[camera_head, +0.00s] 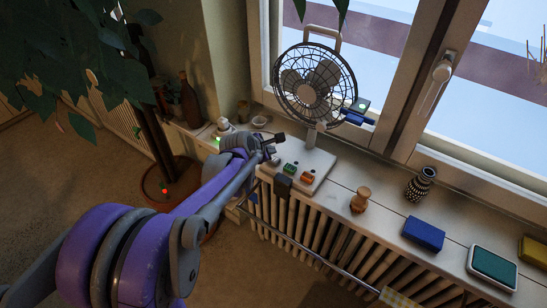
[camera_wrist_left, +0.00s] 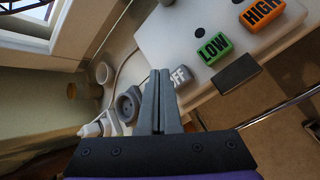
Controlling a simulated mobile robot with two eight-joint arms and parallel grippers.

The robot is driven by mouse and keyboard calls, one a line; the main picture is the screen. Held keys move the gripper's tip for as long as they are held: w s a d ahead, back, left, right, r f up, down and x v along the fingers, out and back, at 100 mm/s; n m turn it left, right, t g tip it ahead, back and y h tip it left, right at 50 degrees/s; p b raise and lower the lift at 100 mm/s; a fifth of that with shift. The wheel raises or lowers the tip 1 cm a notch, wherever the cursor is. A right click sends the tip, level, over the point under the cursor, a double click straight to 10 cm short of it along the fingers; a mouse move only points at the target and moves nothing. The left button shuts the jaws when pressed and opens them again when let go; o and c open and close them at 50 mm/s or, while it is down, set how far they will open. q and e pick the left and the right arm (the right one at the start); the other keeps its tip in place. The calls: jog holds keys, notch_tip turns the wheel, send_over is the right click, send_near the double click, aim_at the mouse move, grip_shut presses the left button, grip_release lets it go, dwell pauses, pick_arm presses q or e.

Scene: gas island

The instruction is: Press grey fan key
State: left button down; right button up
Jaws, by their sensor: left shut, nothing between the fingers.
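A desk fan (camera_head: 314,88) with a round wire cage stands on a white base (camera_head: 318,160) on the windowsill. The base shows again in the left wrist view (camera_wrist_left: 185,35). It carries a green LOW key (camera_wrist_left: 214,48), an orange HIGH key (camera_wrist_left: 262,14) and a grey OFF key (camera_wrist_left: 181,76). The fingers cover the left part of the grey key's lettering. My left gripper (camera_wrist_left: 159,73) is shut and empty, its tips right beside the grey key. I cannot tell whether they touch it. In the head view the left gripper (camera_head: 276,146) is over the base's left end.
A ribbed radiator (camera_head: 310,225) is below the sill. A wooden figure (camera_head: 360,200), a patterned vase (camera_head: 421,184) and a blue box (camera_head: 424,233) stand to the right. A grey socket (camera_wrist_left: 129,104) and white plug lie left of the fingers. A potted plant is at the left.

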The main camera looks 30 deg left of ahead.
aim_at(271, 161)
pick_arm(q)
notch_tip(271, 161, up, 4)
jog(key=shift+w+r+p, duration=0.1)
jog(key=shift+p, duration=0.85)
pick_arm(e)
jog(key=r, duration=0.1)
jog(key=w+r, duration=0.1)
jog(key=r, duration=0.1)
jog(key=shift+f, duration=0.1)
